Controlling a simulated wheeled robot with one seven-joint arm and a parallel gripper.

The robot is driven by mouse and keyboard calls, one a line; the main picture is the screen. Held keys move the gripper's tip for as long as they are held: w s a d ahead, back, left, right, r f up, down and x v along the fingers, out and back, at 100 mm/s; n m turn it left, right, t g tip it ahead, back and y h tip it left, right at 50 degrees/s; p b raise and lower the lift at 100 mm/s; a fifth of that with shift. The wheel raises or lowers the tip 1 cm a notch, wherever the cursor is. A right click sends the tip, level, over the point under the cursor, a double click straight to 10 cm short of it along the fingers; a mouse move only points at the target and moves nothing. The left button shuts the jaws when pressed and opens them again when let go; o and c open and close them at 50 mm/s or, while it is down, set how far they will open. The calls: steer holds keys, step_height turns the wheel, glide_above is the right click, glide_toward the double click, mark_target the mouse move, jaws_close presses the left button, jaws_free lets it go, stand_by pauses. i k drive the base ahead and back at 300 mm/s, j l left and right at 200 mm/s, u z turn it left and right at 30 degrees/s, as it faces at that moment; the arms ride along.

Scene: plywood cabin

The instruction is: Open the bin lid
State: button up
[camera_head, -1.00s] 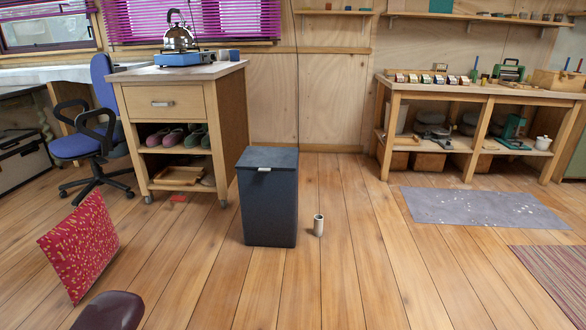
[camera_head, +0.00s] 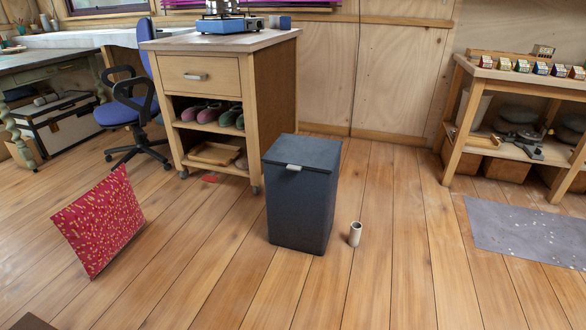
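The bin (camera_head: 298,212) is a dark blue-grey box standing upright on the plank floor, near the middle of the view. Its flat lid (camera_head: 305,152) is shut. A small pale handle (camera_head: 288,168) sits at the lid's front edge. My gripper is not in view, so I cannot see its state or where it is relative to the bin.
A small pale cylinder (camera_head: 355,234) stands on the floor just right of the bin. A wooden cabinet (camera_head: 222,77) stands behind it to the left. A red patterned panel (camera_head: 98,222) leans at the left. A grey mat (camera_head: 530,232) lies at right.

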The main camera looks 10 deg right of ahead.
mark_target(298, 152)
steer(key=i+l, duration=0.1)
steer(key=i, duration=0.35)
steer(key=i+l+u, duration=0.1)
steer(key=i, duration=0.35)
steer(key=i+l, duration=0.15)
steer(key=i, duration=0.3)
steer(key=i+l+u, duration=0.1)
steer(key=i, duration=0.35)
